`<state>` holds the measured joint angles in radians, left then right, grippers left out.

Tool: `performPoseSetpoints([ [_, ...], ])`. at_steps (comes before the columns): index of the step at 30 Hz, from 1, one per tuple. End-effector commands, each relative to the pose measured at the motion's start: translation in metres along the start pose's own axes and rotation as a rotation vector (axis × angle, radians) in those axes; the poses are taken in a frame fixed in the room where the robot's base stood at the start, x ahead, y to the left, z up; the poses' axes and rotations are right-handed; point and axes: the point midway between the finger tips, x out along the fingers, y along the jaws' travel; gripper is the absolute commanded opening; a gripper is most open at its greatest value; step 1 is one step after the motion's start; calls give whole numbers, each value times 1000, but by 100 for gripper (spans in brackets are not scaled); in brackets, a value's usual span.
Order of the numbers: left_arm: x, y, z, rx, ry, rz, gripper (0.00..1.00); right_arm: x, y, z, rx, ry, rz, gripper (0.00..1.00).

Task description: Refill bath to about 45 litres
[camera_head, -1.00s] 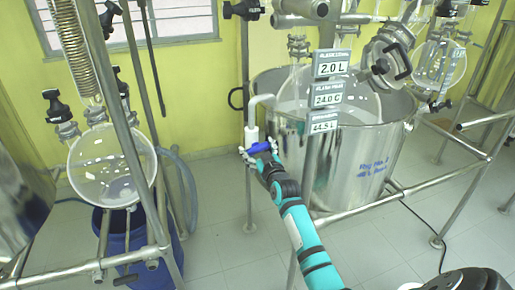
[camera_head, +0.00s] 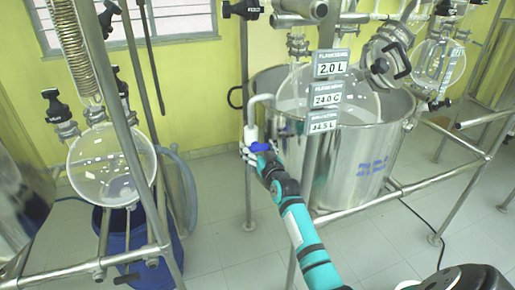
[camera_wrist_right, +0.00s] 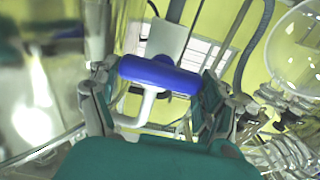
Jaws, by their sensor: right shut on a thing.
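The steel bath (camera_head: 350,165) is a wide open pot in the middle of the head view, with a glass vessel hanging in it. A white tap with a grey bent spout (camera_head: 262,100) stands at its left side. My right gripper (camera_head: 254,150) is shut at the tap's blue handle (camera_head: 262,146). In the right wrist view the blue handle (camera_wrist_right: 160,75) lies between the fingers. Signs above the bath read 2.0 L (camera_head: 331,69), 24.0 C (camera_head: 327,99) and, less clearly, about 44.5 L (camera_head: 323,126). The water level is hard to see. My left gripper is out of view.
A metal tube frame (camera_head: 440,165) surrounds the bath. At left a round glass flask (camera_head: 112,170) hangs above a blue drum (camera_head: 130,250), with a grey hose (camera_head: 186,190) beside it. A black cable (camera_head: 425,212) lies on the tiled floor at right.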

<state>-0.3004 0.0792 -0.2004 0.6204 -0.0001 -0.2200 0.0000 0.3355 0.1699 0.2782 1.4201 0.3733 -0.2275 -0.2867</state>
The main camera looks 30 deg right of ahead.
Motion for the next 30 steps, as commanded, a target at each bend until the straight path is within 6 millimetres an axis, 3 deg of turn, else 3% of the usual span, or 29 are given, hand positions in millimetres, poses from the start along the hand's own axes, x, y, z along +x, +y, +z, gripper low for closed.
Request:
performPoseSetpoints([
  [1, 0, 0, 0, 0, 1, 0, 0, 0, -1, 2, 5, -5, -1, 84],
  [5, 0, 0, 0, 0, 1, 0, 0, 0, 0, 2, 4, -4, -1, 100],
  [16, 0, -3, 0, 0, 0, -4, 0, -7, -1, 1, 2, -1, -1, 100],
  [30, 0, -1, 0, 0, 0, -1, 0, -98, 0, 2, 1, -3, -1, 100],
])
